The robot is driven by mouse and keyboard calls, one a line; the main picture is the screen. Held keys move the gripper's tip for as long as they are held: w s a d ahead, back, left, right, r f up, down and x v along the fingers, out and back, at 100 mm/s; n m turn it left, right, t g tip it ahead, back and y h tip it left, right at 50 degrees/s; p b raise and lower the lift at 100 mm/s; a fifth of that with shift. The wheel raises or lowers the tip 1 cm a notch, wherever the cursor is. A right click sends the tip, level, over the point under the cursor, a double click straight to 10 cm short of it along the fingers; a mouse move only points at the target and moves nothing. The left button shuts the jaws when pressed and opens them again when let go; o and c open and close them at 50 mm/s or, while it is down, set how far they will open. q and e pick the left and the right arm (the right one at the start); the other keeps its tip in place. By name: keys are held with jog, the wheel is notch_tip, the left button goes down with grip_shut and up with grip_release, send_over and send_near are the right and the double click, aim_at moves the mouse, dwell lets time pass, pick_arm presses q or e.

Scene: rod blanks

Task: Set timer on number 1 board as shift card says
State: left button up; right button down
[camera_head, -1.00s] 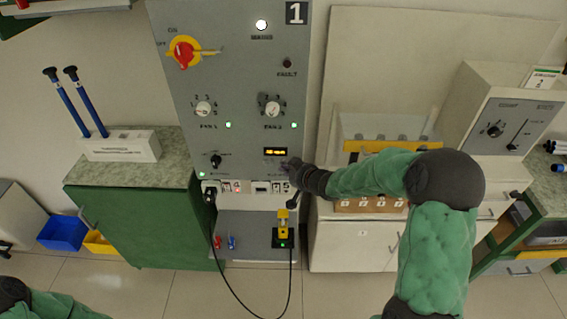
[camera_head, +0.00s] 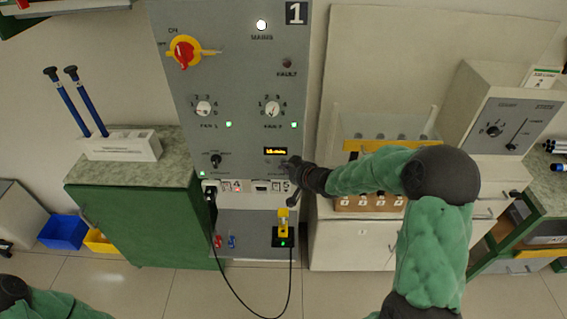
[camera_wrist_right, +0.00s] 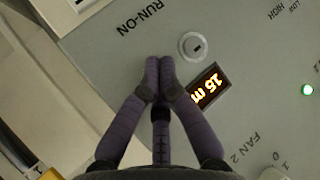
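The number 1 board (camera_head: 240,78) is a tall grey panel. My right gripper (camera_head: 290,168) is at the panel below the display. In the wrist view its fingertips (camera_wrist_right: 160,66) are together, empty, beside the round control; contact cannot be told. My left gripper is out of view.
The board also carries a red-and-yellow switch (camera_head: 183,53), fan dials and green lamps. A black cable (camera_head: 232,290) loops below. A grey control box (camera_head: 505,115) stands at right with a card (camera_head: 543,78) on top, too small to read. A green cabinet (camera_head: 140,225) stands left.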

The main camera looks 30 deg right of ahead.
dwell(0.5)
jog(key=shift+s+a, duration=0.35)
jog(key=shift+s, duration=0.25)
jog(key=s+a, duration=0.1)
jog(key=s, duration=0.2)
jog(key=s+a+b, duration=0.1)
jog(key=shift+s+a, duration=0.15)
jog(key=shift+a, duration=0.15)
dwell(0.9)
